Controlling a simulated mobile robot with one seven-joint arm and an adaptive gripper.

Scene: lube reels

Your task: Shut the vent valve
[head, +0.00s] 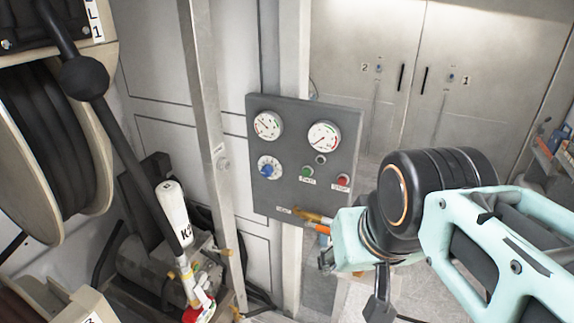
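A dark grey control panel (262,190) hangs on a post in the middle of the head view. A brass fitting (306,215), which looks like the vent valve, sits at its lower right edge beside a small label (284,210) too small to read surely. An orange piece (323,229) shows just below the brass; I cannot tell whether it is the valve's handle. My pale green wrist is right beside these parts and hides what lies behind it. My gripper's fingertips cannot be made out, so its opening and any contact with the valve are unclear.
The panel carries two gauges (268,125), (323,137), a blue knob (267,171), a green button (307,171) and a red button (343,180). A hose reel (45,140) and a white-handled nozzle (174,215) are at left. Grey cabinet doors (480,40) stand behind.

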